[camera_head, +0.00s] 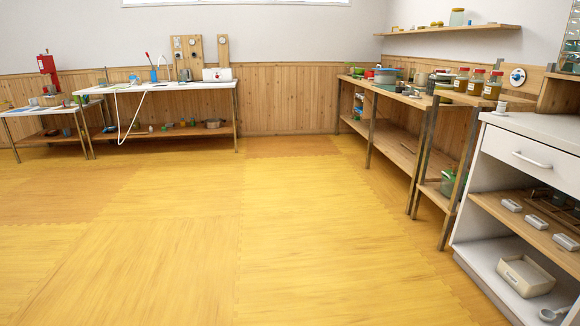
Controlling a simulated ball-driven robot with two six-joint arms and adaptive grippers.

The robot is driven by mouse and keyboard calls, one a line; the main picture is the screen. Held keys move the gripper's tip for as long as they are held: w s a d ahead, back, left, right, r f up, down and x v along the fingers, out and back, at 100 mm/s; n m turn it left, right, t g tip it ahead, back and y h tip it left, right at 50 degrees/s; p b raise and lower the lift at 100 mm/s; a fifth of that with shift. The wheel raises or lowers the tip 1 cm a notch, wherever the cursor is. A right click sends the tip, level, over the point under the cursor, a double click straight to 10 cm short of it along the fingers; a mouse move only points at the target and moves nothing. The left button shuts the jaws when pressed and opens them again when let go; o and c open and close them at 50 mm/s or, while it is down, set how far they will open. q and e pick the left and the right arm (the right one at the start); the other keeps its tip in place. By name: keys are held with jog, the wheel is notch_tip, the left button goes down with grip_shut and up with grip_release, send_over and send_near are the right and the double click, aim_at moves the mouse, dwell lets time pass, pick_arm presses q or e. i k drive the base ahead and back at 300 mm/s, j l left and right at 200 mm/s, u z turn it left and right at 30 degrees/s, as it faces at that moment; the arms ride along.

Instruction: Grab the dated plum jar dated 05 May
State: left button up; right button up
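Several capped jars with amber contents and pale labels stand in a row on the wooden bench at the right. They include a left jar (461,80), a middle jar (476,82) and a right jar (492,86). Their labels are too small to read, so I cannot tell which one is plum or dated 05 May. Neither of my grippers shows in this view.
A white cabinet (533,124) with a drawer and open shelves stands at the near right. Wooden benches (400,98) run along the right wall. A white table (160,87) and a lower table (25,110) stand at the back left. The yellow floor (230,230) is clear.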

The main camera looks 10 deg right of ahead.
aim_at(462, 81)
jog(key=i+j, duration=0.15)
jog(key=i, duration=0.65)
jog(key=i+j, duration=0.1)
jog(key=i, duration=0.7)
jog(key=i+j+z, duration=0.1)
jog(key=i+z, duration=0.35)
jog(key=i+j+z, duration=0.25)
jog(key=z, duration=0.2)
jog(key=i+j+z, duration=0.3)
jog(key=z, duration=0.15)
jog(key=i+j+z, duration=0.2)
jog(key=j+z, duration=0.3)
jog(key=i+j+z, duration=0.15)
jog(key=j+z, duration=0.15)
jog(key=j, duration=0.2)
jog(key=i+j+z, duration=0.1)
jog(key=j+z, duration=0.2)
jog(key=j, duration=0.25)
